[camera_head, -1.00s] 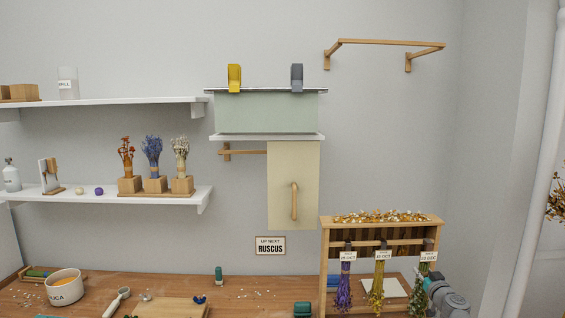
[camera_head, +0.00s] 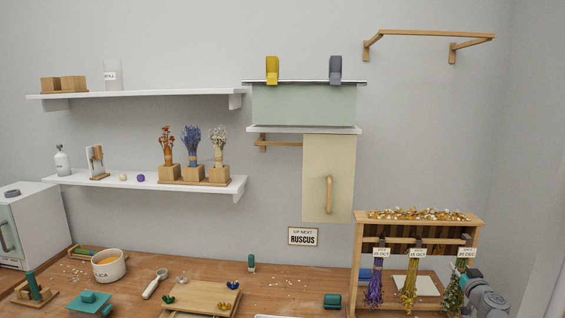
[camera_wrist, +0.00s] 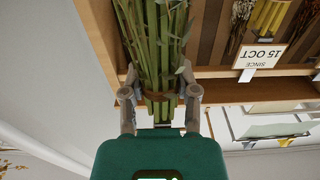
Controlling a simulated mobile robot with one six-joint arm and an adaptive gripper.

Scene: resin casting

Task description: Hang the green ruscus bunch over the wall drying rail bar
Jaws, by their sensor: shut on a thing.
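The green ruscus bunch (camera_head: 453,296) hangs head-down at the right end of the wooden rack, below a dated tag. My gripper (camera_head: 468,282) reaches it from the lower right. In the wrist view, my gripper (camera_wrist: 160,98) is shut on the bunch's green stems (camera_wrist: 155,45), with a brown tie (camera_wrist: 160,96) between the fingers. Whether the bunch is still clipped to the rack is hard to tell. A wooden wall rail bar (camera_head: 438,34) on two brackets is at the upper right, empty.
The wooden rack (camera_head: 358,262) also holds a purple bunch (camera_head: 374,290) and a yellow bunch (camera_head: 410,285) close by on the left. The wall between rack and upper rail is clear.

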